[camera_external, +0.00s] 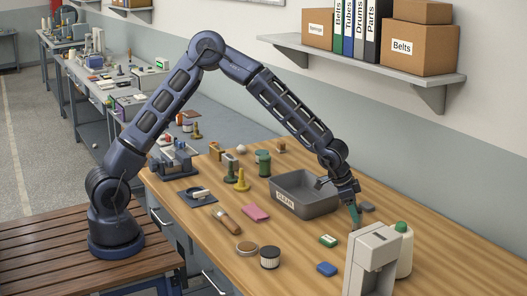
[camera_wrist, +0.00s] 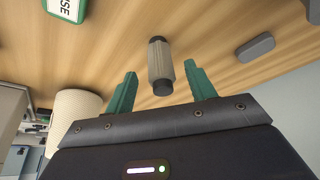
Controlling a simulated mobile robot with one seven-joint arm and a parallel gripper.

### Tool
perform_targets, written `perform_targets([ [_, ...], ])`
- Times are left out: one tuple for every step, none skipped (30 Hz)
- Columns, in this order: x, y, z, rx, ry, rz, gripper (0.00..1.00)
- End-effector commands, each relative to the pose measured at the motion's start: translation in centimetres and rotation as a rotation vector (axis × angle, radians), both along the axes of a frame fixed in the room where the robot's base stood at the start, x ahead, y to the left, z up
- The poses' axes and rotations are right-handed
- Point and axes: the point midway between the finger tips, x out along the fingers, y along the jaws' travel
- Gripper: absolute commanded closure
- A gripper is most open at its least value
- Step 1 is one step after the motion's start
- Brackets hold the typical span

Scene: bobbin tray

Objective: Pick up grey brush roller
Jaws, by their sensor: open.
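The grey brush roller (camera_wrist: 160,62), with dark end caps, lies on the wooden table in the wrist view. It appears between and a little beyond the green fingertips of my gripper (camera_wrist: 160,72). The fingers are apart, one on each side of the roller's near end, with visible gaps and no contact that I can see. In the external view my gripper (camera_external: 355,221) points down just behind the grey machine at the front right. I cannot make out the roller there; the gripper or machine seems to hide it.
A grey machine (camera_external: 370,262) and a white bottle (camera_external: 405,252) stand close to my gripper. A grey bin (camera_external: 312,207) is to its left. A grey block (camera_wrist: 256,47) and a green-edged box (camera_wrist: 66,9) lie near the roller. A pale ribbed object (camera_wrist: 75,115) is at lower left.

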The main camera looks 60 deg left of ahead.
Motion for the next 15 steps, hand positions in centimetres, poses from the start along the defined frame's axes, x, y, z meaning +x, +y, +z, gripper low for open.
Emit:
perform_targets([
  [0.2, -0.2, -0.7, 0.000, 0.003, -0.001, 0.45],
  [0.3, -0.3, -1.1, 0.000, 0.002, -0.002, 0.45],
  [0.5, -0.4, -1.6, 0.000, 0.003, -0.001, 0.45],
  [0.6, -0.5, -1.9, 0.000, 0.003, -0.001, 0.45],
  [0.8, -0.5, -2.2, -0.001, 0.002, -0.002, 0.45],
  [0.9, -0.7, -2.6, -0.001, 0.002, -0.002, 0.45],
  [1.0, -0.7, -2.9, -0.001, 0.002, -0.001, 0.45],
  [1.1, -0.8, -3.2, 0.000, 0.001, 0.000, 0.45],
  [1.3, -0.9, -3.4, -0.001, 0.001, 0.000, 0.45],
  [1.3, -0.9, -3.6, -0.001, 0.001, 0.000, 0.45],
  [1.4, -0.9, -3.7, -0.001, 0.000, 0.000, 0.45],
  [1.4, -1.0, -3.8, -0.001, 0.000, 0.000, 0.45],
  [1.4, -1.0, -3.8, -0.001, -0.001, 0.000, 0.45],
  [1.4, -1.0, -3.8, -0.001, -0.001, 0.000, 0.45],
  [1.4, -1.0, -3.9, -0.001, -0.001, 0.000, 0.45],
])
